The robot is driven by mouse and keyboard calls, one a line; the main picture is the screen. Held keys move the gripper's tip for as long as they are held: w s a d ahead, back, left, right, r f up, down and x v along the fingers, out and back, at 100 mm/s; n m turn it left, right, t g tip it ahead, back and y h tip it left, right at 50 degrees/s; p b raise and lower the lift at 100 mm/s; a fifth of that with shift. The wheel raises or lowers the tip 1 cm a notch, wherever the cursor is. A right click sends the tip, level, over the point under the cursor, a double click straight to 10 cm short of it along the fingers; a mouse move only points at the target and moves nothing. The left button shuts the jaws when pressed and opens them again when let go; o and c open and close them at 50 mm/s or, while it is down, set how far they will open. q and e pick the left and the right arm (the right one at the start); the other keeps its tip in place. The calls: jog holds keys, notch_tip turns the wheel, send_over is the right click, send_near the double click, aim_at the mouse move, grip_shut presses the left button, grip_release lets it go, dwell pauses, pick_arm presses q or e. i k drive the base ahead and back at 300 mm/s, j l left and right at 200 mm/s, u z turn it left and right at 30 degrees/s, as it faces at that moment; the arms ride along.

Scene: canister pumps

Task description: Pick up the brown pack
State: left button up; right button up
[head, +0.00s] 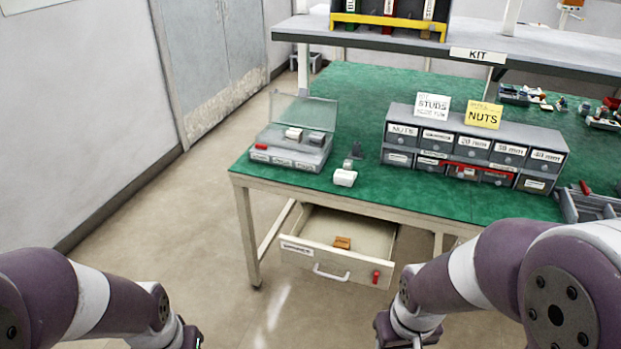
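A small brown pack (342,243) lies inside an open drawer (313,246) under the left part of the green-topped workbench. The drawer is pulled out towards me and has a white handle, a label and a red piece on its front. My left arm comes in at the lower left, and its gripper end (192,338) is cut off by the bottom edge. My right arm comes in at the lower right, and its gripper end (400,335) is also cut off. Both are apart from the pack. The fingers of neither gripper show.
The green bench top (362,95) holds a box with a raised clear lid (290,148), a white item (345,178) and a grey cabinet of small labelled drawers (474,150). A grey shelf marked KIT (478,55) stands above. The floor left of the bench is clear.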

aim_at(343, 243)
jog(key=i+j+z, duration=0.1)
jog(key=z, duration=0.3)
jog(key=i+j+z, duration=0.2)
jog(key=z, duration=0.15)
jog(key=i+j+z, duration=0.2)
jog(key=z, duration=0.2)
jog(key=i+j, duration=0.2)
jog(key=j, duration=0.15)
jog(key=i+j+z, duration=0.1)
jog(key=j, duration=0.3)
jog(key=i+j+z, duration=0.1)
jog(key=i+j, duration=0.3)
jog(key=j, duration=0.35)
jog(key=i+j+z, duration=0.1)
jog(key=j, duration=0.3)
jog(key=i+j, duration=0.2)
jog(key=j, duration=0.2)
jog(key=i+j+z, duration=0.15)
jog(key=j, duration=0.25)
